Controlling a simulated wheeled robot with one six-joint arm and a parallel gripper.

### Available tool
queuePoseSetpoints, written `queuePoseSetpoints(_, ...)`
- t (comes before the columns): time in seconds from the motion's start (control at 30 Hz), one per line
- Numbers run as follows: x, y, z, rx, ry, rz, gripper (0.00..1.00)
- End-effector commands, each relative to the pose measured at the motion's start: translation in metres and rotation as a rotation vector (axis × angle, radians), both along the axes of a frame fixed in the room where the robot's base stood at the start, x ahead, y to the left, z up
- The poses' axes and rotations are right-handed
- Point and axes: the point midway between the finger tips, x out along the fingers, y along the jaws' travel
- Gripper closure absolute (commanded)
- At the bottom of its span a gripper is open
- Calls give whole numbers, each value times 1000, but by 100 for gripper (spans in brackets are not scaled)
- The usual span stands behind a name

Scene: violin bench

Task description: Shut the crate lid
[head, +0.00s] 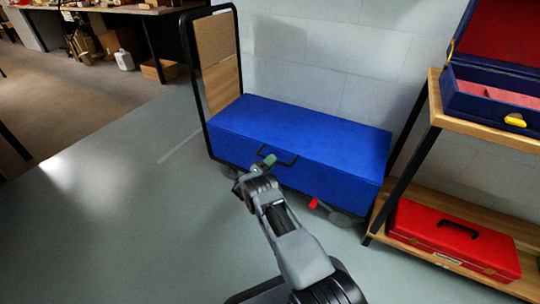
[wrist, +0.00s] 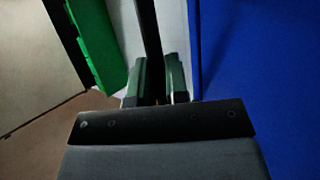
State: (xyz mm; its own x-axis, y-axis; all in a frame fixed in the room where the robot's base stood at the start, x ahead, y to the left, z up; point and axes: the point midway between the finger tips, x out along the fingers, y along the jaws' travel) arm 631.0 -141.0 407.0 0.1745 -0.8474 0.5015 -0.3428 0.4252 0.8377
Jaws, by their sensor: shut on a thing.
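The blue crate (head: 290,170) sits on a flatbed trolley against the wall. Its blue lid (head: 310,125) lies flat over the top, with no gap that I can make out. A black bar handle (head: 290,161) is on the crate's front, near the upper edge. My gripper (head: 268,161) is at the left end of this handle. In the wrist view, my gripper's green-tipped fingers (wrist: 156,82) are shut on the black handle bar (wrist: 149,45), with the blue crate face (wrist: 255,60) close on the right.
The trolley's black frame (head: 184,75) stands at the crate's left end. A wooden shelf (head: 490,116) on the right holds an open blue case (head: 500,95) above a red toolbox (head: 450,236). The floor (head: 110,220) at left is clear.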

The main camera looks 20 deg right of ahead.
Motion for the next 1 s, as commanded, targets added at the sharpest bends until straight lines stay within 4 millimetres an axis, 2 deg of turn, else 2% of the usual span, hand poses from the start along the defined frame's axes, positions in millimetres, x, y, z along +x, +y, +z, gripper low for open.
queuePoseSetpoints(0.33, 1, -2, -6, 13, 7, 8, 100)
queuePoseSetpoints(0.37, 1, -2, -6, 13, 7, 8, 82)
queuePoseSetpoints(0.6, 1, 3, -6, 12, 9, 11, 61)
queuePoseSetpoints(0.87, 2, 8, -6, 10, 7, 17, 61)
queuePoseSetpoints(1.0, 0, 21, -12, 9, 9, 21, 61)
